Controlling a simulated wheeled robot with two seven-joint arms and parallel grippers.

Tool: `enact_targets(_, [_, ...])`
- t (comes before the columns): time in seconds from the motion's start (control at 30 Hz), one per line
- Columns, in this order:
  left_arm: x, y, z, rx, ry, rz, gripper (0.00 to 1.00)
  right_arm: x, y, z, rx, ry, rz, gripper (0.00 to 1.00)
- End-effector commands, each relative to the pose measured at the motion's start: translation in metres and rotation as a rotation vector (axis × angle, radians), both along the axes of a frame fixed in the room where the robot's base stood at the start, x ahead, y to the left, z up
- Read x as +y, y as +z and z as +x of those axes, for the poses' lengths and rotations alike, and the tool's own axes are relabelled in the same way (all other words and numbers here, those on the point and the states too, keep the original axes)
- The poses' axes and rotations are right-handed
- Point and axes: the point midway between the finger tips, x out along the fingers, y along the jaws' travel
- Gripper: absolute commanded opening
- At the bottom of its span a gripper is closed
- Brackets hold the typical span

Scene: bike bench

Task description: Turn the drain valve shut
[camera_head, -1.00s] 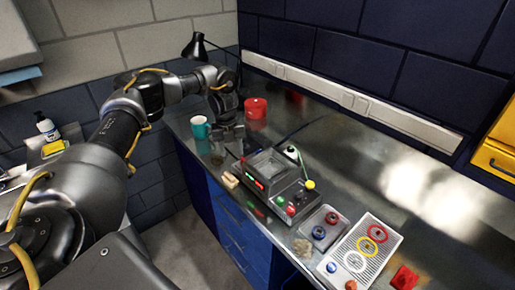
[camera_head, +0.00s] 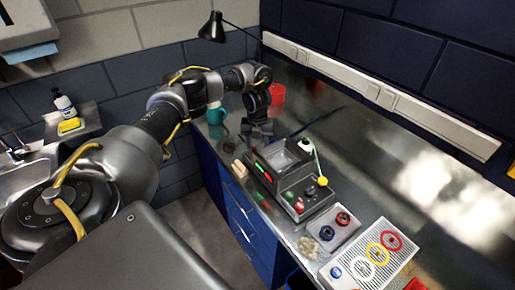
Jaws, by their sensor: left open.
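A dark grey bench unit (camera_head: 318,208) with a square open basin (camera_head: 280,157), red and green lights and coloured buttons stands mid-bench. A yellow ball knob (camera_head: 322,181) on a thin lever is at its right side. I cannot tell for sure which part is the drain valve. My left gripper (camera_head: 258,137) is open and empty, pointing down just behind the unit's back left corner, close to the basin. Whether it touches the unit cannot be told. My right gripper is not in view.
A teal mug (camera_head: 216,114) and a red can (camera_head: 277,94) stand behind the gripper. Tan blocks (camera_head: 239,169) lie by the front edge. A small tray with knobs (camera_head: 335,229) and a ribbed panel with coloured rings (camera_head: 370,262) are nearer.

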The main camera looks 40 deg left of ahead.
Motion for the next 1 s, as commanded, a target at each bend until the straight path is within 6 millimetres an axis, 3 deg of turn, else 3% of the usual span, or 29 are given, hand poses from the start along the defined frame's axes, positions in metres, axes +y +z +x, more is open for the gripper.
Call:
enact_targets(0.1, [0.001, -0.011, -0.001, 0.001, 0.001, 0.001, 0.49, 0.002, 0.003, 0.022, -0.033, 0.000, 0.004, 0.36])
enact_targets(0.17, [0.000, -0.015, 0.000, 0.000, 0.001, 0.000, 0.49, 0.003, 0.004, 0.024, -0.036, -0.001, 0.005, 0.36])
enact_targets(0.5, [0.000, -0.019, 0.000, -0.002, 0.000, 0.001, 0.49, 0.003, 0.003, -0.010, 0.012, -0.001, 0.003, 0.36])
enact_targets(0.83, [0.001, -0.019, -0.001, -0.002, 0.001, 0.001, 0.07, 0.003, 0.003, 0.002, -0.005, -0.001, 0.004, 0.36])
enact_targets(1.0, [0.001, -0.019, 0.000, -0.002, 0.002, 0.001, 0.04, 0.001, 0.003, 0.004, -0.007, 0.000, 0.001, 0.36])
